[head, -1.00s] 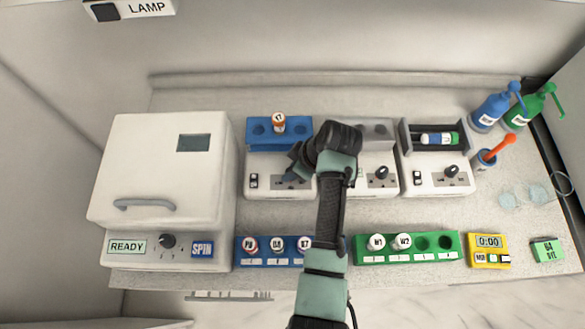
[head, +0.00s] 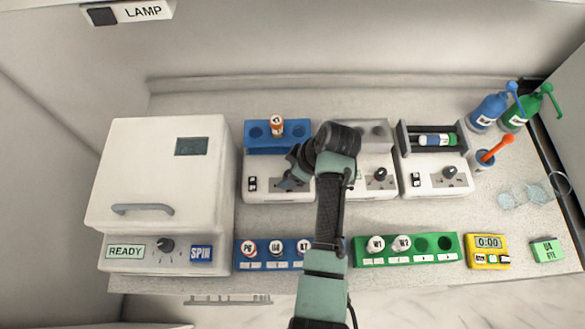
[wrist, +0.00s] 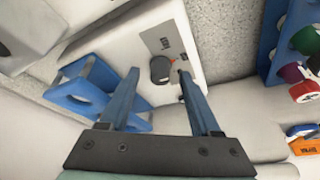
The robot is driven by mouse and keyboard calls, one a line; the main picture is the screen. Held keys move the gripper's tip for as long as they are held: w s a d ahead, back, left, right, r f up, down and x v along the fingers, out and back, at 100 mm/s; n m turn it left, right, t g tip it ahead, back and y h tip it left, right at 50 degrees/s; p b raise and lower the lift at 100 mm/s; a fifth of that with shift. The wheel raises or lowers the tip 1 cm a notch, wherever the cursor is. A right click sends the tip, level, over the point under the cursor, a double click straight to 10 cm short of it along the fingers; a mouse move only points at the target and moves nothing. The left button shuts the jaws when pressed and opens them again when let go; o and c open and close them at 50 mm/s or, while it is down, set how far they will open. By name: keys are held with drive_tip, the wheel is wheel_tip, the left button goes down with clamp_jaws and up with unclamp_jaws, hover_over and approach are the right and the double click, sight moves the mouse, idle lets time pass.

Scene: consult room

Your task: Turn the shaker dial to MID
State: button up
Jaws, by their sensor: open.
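A white device with a blue tube rack (head: 259,143) on its back stands left of centre in the head view. Its black dial (wrist: 160,69) shows in the wrist view, with a small red mark near its edge. The labels beside it are too small to read. In the wrist view my gripper (wrist: 158,75) is open, with a fingertip on each side of the dial. I cannot tell whether the fingers touch it.
Two similar white devices with black dials (head: 379,174) (head: 449,173) stand to the right. A spin machine (head: 165,180) is at the left. A blue tube rack (head: 240,257) and a green one (head: 405,258) lie in front. A capped tube (head: 277,126) stands in the device's rack.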

drive_tip(key=b+v, duration=0.2)
drive_tip(key=v, duration=1.1)
drive_tip(key=shift+a, duration=0.1)
